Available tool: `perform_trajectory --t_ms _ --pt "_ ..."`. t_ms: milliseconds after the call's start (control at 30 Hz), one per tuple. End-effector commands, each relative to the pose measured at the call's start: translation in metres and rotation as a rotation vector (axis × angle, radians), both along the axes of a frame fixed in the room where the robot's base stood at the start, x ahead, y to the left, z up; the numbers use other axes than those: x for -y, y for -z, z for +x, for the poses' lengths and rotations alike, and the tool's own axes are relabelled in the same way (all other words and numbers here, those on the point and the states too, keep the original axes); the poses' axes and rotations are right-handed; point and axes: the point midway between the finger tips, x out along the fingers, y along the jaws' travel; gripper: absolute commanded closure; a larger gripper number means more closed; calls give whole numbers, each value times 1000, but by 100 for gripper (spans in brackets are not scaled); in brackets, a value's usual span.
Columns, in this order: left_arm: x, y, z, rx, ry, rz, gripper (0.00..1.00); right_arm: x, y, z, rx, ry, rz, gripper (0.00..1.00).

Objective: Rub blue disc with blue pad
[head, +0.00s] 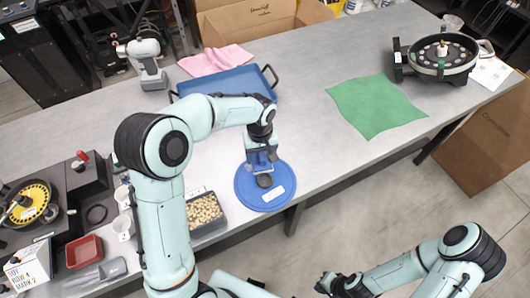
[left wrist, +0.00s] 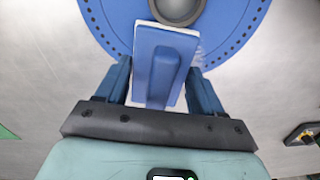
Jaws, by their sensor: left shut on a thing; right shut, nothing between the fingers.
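The blue disc (head: 245,196) lies flat on the grey bench, with a dark round hub (head: 264,181) at its middle and a white label (head: 273,193) on its face. Small holes run along the rim of the disc (left wrist: 232,42) in the left wrist view. My left gripper (head: 261,160) is over the far part of the disc. It is shut on the handle of the blue pad (left wrist: 163,75), which has a white layer beneath. The pad overlaps the disc near the hub; whether it touches, I cannot tell. My right gripper (head: 328,286) is shut and empty, away from the bench.
A tray of seeds (head: 205,212) stands left of the disc. A blue tray (head: 240,84) and pink cloth (head: 216,60) lie behind. A green cloth (head: 377,105) and round black device (head: 441,56) are to the right. Bench between disc and green cloth is clear.

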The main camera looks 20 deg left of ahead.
Motion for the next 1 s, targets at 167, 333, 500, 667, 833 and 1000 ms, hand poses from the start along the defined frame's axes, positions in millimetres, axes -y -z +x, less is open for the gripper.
perform_trajectory --t_ms 167,333,500,667,833,1000 --pt "-7 1 -9 1 -1 0 57 0 8 -7 -8 0 0 100" --pt "-17 3 -21 1 -3 0 57 0 18 -15 -17 0 0 100" --pt "-24 3 -30 1 -2 0 57 0 24 -19 -22 0 0 100" --pt "-25 2 -31 1 -1 0 57 0 24 -19 -21 0 0 100" --pt "-25 1 -31 2 -1 0 57 0 24 -19 -21 0 0 100" --pt "-24 -6 -30 4 0 0 57 0 19 -16 -18 0 0 100"
